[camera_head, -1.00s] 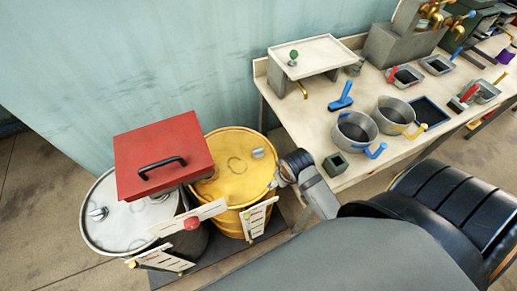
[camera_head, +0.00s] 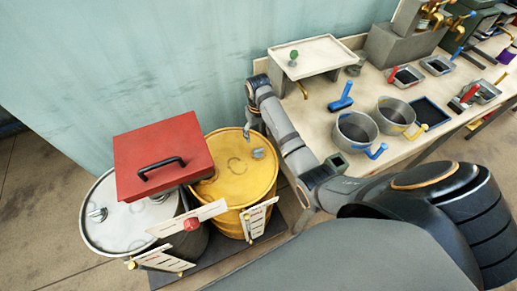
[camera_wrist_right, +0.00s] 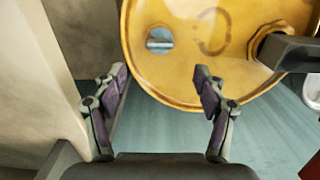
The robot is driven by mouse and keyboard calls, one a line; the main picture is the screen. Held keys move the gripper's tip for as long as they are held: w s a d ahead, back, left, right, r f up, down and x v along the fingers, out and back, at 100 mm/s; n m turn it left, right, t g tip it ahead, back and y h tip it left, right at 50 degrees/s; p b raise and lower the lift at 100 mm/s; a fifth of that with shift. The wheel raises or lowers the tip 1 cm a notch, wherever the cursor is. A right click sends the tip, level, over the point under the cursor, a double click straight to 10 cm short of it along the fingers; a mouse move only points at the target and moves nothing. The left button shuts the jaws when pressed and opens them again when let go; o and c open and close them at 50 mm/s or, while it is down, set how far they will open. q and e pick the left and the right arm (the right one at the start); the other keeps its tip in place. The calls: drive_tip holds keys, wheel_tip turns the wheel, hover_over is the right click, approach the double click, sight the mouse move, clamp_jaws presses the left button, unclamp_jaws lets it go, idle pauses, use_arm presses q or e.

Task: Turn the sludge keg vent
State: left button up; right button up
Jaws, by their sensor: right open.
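A yellow keg (camera_head: 238,176) stands in the middle-left of the head view, with a small grey vent (camera_head: 258,153) on its lid. The keg (camera_wrist_right: 195,85) and its vent (camera_wrist_right: 159,38) also show in the right wrist view. A grey keg (camera_head: 118,238) with a similar vent (camera_head: 97,214) stands to its left. I cannot read the labels to tell which holds sludge. My right gripper (camera_head: 248,130) is open and empty, beside the yellow keg's vent on the wall side. In the wrist view the vent lies ahead of the open fingers (camera_wrist_right: 163,80), apart from them. My left gripper is not in view.
A red box (camera_head: 165,150) with a black handle covers parts of both lids. White label boards (camera_head: 190,217) hang in front. The bench (camera_head: 310,110) with a raised tray (camera_head: 315,55) and pots (camera_head: 355,130) stands close to the right. A teal wall (camera_head: 120,70) is behind.

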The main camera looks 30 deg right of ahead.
sight(259, 151)
wheel_tip(259, 151, down, 10)
drive_tip(key=shift+f, duration=0.2)
drive_tip(key=shift+s, duration=0.1)
drive_tip(key=c, duration=1.2)
